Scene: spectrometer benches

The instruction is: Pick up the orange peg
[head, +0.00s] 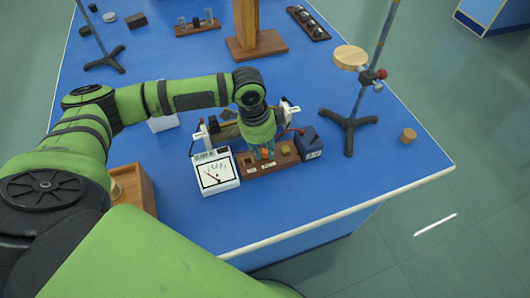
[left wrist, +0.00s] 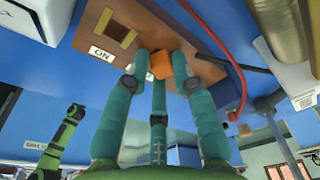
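The orange peg (left wrist: 162,65) stands at a brown wooden board (left wrist: 205,62), which has a square recess and an "ON" label. In the head view the peg (head: 265,153) shows as a small orange patch at the board (head: 288,160). My left gripper (head: 262,150) points down over the board. In the left wrist view its teal fingers (left wrist: 161,62) come together around the peg, with tips very close on either side of it. Whether they press on it cannot be told. The peg's lower end is hidden. My right gripper is not in view.
A white meter (head: 215,171) stands left of the board and a dark blue box (head: 308,143) right of it. A red wire (left wrist: 215,40) runs near the fingers. A stand with a tripod foot (head: 350,122) is farther right. The blue bench's front right is mostly clear.

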